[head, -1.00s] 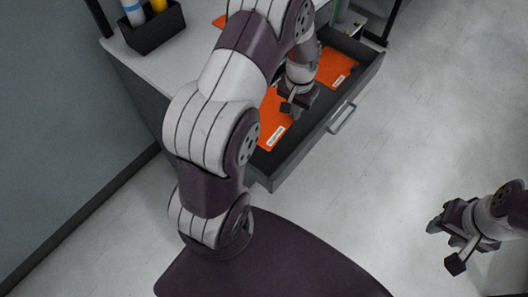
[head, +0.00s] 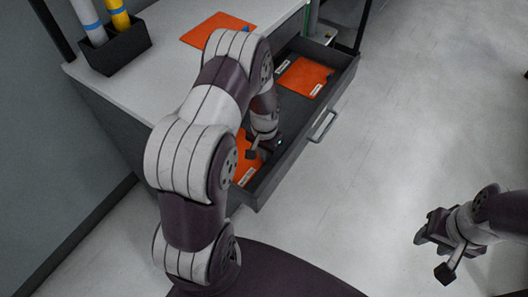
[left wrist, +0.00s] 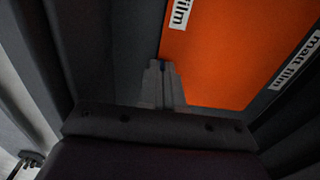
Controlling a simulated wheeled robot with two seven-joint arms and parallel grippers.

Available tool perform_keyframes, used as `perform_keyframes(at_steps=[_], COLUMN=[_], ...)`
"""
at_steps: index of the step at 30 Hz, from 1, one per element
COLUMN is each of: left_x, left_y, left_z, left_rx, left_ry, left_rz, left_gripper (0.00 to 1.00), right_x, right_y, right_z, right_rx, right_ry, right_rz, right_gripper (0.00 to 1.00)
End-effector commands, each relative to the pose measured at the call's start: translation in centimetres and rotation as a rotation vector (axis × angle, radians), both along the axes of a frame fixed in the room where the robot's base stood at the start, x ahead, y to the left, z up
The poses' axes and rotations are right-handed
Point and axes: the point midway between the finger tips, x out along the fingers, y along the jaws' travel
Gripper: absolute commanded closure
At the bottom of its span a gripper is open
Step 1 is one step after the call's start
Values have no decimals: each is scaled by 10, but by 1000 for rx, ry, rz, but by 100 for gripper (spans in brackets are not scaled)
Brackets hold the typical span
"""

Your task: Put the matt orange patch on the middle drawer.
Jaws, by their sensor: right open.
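An orange patch (head: 243,152) lies in the open drawer, partly hidden by my left arm in the head view. My left gripper (head: 262,148) is down inside the drawer. My right gripper (head: 432,250) is open and empty, out over the floor at the right. The middle drawer's front cannot be made out.
A second orange patch (head: 305,76) lies at the drawer's far end. Another orange sheet (head: 215,29) lies on the cabinet top (head: 170,75). A black holder (head: 115,48) with blue-white and yellow rolls stands there. The drawer handle (head: 323,125) sticks out. The floor at right is clear.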

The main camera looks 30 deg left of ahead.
Motion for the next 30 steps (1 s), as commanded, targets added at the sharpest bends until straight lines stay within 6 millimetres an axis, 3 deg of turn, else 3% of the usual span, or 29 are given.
perform_keyframes(at_steps=[4,7,17,20,30], left_x=[0,0,0,1,1], left_y=[0,0,0,0,0], left_z=[-4,-3,3,19,104], left_rx=[0,0,0,1,1], left_ry=[1,1,0,-3,-3], left_rz=[0,0,0,0,0], left_gripper=[100,70,70,70,70], right_x=[0,0,0,0,0], right_y=[0,0,0,0,0], right_z=[-2,-1,2,4,13], right_rx=[0,0,0,0,0], right_ry=[0,0,0,0,0], right_rz=[0,0,0,0,0], right_gripper=[57,57,57,57,57])
